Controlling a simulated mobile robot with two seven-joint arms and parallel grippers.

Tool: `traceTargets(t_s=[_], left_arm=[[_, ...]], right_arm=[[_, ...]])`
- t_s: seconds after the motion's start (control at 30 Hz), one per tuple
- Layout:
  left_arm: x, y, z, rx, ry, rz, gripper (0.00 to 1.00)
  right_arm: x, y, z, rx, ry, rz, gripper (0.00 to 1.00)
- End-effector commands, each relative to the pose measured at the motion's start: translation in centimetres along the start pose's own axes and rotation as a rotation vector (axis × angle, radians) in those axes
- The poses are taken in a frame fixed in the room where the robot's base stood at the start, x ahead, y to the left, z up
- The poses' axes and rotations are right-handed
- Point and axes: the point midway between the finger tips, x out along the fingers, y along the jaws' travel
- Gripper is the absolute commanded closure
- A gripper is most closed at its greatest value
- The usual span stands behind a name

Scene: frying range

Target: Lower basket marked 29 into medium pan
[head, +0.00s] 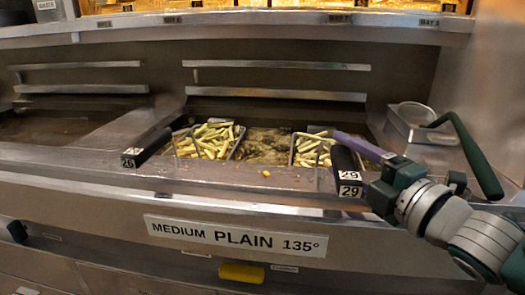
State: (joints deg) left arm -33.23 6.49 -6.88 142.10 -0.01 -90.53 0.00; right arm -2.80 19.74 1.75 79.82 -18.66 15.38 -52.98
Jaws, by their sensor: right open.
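The basket marked 29 (313,151) holds pale fries and sits at the right side of the medium pan (262,146). Its black handle (345,163) points towards the front and bears two 29 labels. The oil around it is dark, and how deep the basket sits is hard to tell. My right gripper (375,178) is open, just right of the handle near its labelled end. A purple bar lies beside and behind the handle. Any contact with the handle cannot be made out. My left gripper is not in view.
Another basket of fries (206,140), with a black handle (147,148), sits at the pan's left. A metal container (420,126) and a dark green curved bar (478,156) are at the right. Rails run above the pan.

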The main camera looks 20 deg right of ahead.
Motion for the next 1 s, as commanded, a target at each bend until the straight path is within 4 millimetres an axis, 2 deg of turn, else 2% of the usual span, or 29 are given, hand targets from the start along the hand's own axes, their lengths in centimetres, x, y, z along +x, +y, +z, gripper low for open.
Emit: traceTargets(t_s=[0.17,0.27,0.7,0.83,1.0], left_arm=[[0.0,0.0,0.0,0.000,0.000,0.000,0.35],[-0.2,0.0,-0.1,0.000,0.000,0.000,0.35],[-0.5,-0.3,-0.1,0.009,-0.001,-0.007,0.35],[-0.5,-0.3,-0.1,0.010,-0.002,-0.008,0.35],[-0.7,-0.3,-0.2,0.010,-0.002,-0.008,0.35]], right_arm=[[-0.3,-0.2,0.0,0.003,-0.001,-0.006,0.35],[-1.2,-0.2,0.0,0.003,-0.001,-0.007,0.35],[-8.7,-0.2,0.0,0.002,-0.001,-0.004,0.35],[-9.7,-0.1,0.0,0.001,-0.001,-0.002,0.35],[-9.9,0.1,0.0,0.010,-0.005,-0.006,0.35]])
